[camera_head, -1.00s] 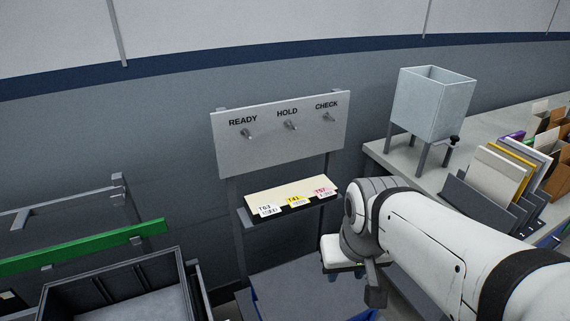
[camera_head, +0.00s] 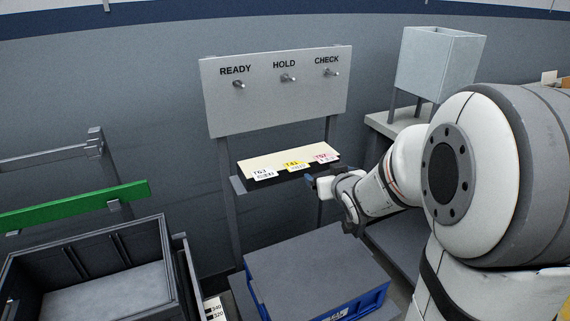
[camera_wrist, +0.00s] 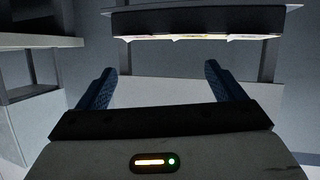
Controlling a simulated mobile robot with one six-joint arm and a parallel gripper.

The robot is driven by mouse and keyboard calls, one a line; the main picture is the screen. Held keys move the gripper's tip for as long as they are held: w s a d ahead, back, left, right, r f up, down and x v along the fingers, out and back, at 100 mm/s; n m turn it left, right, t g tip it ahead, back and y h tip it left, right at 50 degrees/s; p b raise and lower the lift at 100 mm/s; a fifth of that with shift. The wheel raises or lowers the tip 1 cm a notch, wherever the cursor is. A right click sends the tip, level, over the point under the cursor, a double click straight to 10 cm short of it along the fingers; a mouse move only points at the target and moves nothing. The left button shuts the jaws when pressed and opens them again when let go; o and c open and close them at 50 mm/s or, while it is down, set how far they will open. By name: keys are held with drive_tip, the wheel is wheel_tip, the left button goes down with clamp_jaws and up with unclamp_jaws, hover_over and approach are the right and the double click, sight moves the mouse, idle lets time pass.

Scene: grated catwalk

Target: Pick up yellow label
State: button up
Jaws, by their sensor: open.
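The yellow label (camera_head: 293,166), marked T41, lies at the front edge of the cream shelf (camera_head: 262,160) below the sign board. A white label (camera_head: 263,174) marked T63 is to its left and a pink label (camera_head: 325,157) is to its right. My gripper (camera_head: 312,182) is just in front of and below the shelf's right part, apart from the labels. In the wrist view my gripper (camera_wrist: 158,82) shows two blue fingers spread apart with nothing between them. The shelf edge (camera_wrist: 200,22) is ahead, and the labels show only as thin, dim strips under it.
The board (camera_head: 275,95) above the shelf has three pegs under READY, HOLD and CHECK. A blue crate with a grey top (camera_head: 315,265) stands below the shelf. A dark bin (camera_head: 95,270) and a green rail (camera_head: 75,208) are at left. A metal hopper (camera_head: 440,65) stands at right.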

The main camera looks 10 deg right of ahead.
sight(297, 165)
drive_tip(key=w+a+f+t+y+b, duration=0.1)
drive_tip(key=w+f+b, duration=0.1)
drive_tip(key=w, duration=0.1)
drive_tip(key=w+a+f+n+t+y+b, duration=0.1)
drive_tip(key=w+a+f+y, duration=0.1)
drive_tip(key=w, duration=0.2)
drive_tip(key=w+a+f+n+t+y+b, duration=0.1)
drive_tip(key=w+a+f+b, duration=0.1)
drive_tip(key=w, duration=0.2)
drive_tip(key=shift+y+b, duration=0.3)
drive_tip(key=shift+y, duration=0.1)
drive_tip(key=shift+r, duration=0.1)
drive_tip(key=shift+c, duration=0.2)
